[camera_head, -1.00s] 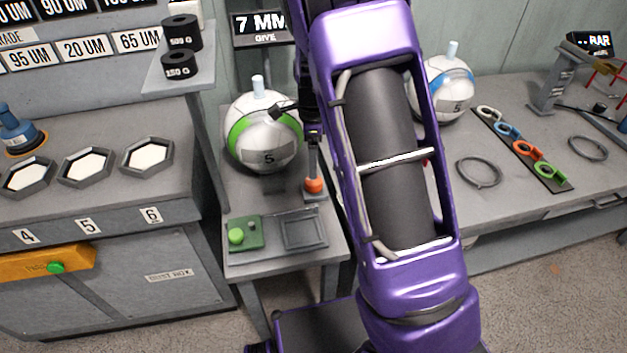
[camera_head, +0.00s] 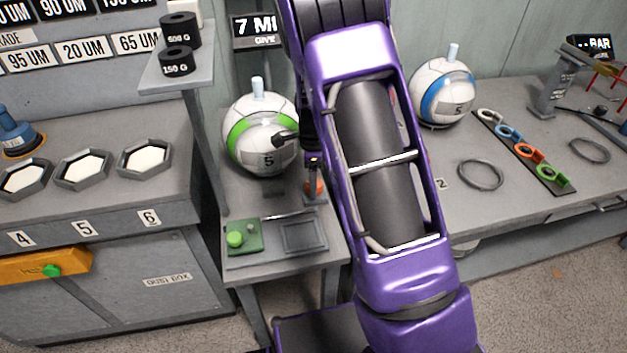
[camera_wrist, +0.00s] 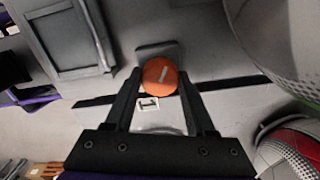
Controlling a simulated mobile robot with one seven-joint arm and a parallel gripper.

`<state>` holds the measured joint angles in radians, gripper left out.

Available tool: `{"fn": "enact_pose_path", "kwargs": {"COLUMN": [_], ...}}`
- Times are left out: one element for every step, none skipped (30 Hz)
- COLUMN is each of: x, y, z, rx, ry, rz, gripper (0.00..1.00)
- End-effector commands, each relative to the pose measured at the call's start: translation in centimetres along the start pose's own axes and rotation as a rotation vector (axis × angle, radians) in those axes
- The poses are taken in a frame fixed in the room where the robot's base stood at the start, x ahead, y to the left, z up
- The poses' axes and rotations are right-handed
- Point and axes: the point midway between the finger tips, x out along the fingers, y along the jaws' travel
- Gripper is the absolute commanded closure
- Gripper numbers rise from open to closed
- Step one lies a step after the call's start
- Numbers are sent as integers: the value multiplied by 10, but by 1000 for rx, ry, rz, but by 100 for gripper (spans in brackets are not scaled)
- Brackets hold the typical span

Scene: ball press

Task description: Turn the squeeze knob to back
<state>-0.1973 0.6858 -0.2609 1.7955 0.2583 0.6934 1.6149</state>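The orange round squeeze knob (camera_head: 318,187) stands on the small grey table below the green-banded ball, partly hidden by my gripper. In the wrist view the knob (camera_wrist: 160,76) shows from above, with a short pale slanting mark on its top. My gripper (camera_wrist: 160,74) has one dark finger on each side of the knob, near its edges. Narrow gaps seem to show between fingers and knob, so it looks open around it. In the head view my gripper (camera_head: 314,170) points down at the knob, with my purple arm to its right.
The green-banded ball (camera_head: 262,133) stands close behind and left of my gripper. A green button box (camera_head: 243,237) and a grey square tray (camera_head: 304,234) lie in front of the knob. A label "1" (camera_wrist: 148,104) is beside the knob. A blue-banded ball (camera_head: 443,92) stands further right.

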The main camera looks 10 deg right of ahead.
Motion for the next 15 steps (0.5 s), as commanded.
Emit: {"fn": "enact_pose_path", "kwargs": {"x": [0, 0, 0, 0, 0, 0, 0, 0, 0, 0, 0, 0, 0, 0, -1], "y": [0, 0, 0, 0, 0, 0, 0, 0, 0, 0, 0, 0, 0, 0, 0], "z": [0, 0, 0, 0, 0, 0, 0, 0, 0, 0, 0, 0, 0, 0, 0], "rx": [0, 0, 0, 0, 0, 0, 0, 0, 0, -1, -2, -5, -8, -13, -22], "ry": [0, 0, 0, 0, 0, 0, 0, 0, 0, 0, 0, 0, 0, 0, 0], "rz": [0, 0, 0, 0, 0, 0, 0, 0, 0, 0, 0, 0, 0, 0, 0], "gripper": [60, 65, 72, 78, 83, 90, 96, 100, 100, 100, 100, 100, 100, 100, 100]}}
